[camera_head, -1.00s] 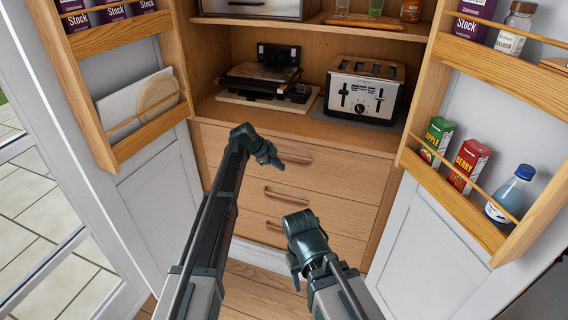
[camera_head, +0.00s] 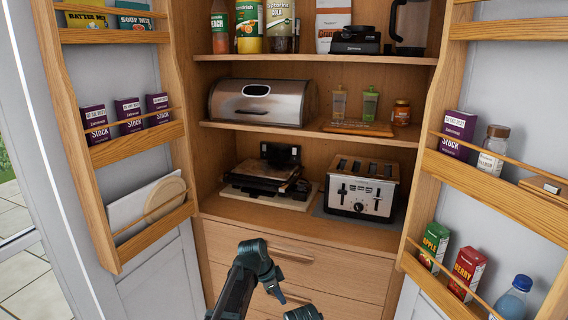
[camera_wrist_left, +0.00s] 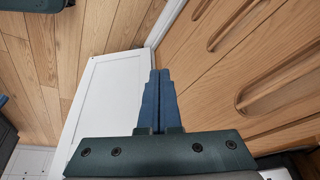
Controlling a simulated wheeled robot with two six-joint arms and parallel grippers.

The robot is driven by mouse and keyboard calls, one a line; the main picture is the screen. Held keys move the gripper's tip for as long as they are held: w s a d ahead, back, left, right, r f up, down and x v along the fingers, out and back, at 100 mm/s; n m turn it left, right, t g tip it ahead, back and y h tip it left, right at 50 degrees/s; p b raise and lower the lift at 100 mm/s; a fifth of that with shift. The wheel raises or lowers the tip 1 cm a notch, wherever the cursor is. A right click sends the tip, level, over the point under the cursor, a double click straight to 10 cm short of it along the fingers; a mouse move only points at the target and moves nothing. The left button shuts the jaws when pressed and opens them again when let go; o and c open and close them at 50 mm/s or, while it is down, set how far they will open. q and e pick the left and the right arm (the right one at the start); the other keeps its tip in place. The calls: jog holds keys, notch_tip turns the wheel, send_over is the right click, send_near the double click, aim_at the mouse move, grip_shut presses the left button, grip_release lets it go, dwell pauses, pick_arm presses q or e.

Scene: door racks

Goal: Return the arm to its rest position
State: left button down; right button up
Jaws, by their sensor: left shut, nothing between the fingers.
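My left arm comes in at the bottom middle of the head view. Its gripper (camera_head: 275,292) hangs in front of the upper drawers, apart from them. In the left wrist view the blue fingers (camera_wrist_left: 155,100) are together with nothing between them. Of my right arm only the top of a dark green wrist part (camera_head: 303,313) shows at the bottom edge; its fingers are out of the picture.
The cabinet's two doors stand open, with racks on the left (camera_head: 140,148) and right (camera_head: 490,190) holding boxes and bottles. A toaster (camera_head: 360,190) and a sandwich press (camera_head: 265,178) stand above the drawers (camera_head: 340,265). A bread bin (camera_head: 262,102) sits on the middle shelf.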

pick_arm(q)
jog(key=s+a+r+n+g+y+p, duration=0.1)
jog(key=s+n, duration=0.4)
jog(key=s, duration=0.8)
jog(key=s+a+n+g+y+p, duration=0.1)
jog(key=s+a+n+y, duration=0.3)
jog(key=s, duration=0.9)
jog(key=shift+r+n+p, duration=0.3)
jog(key=shift+r+n, duration=0.05)
jog(key=shift+n, duration=0.75)
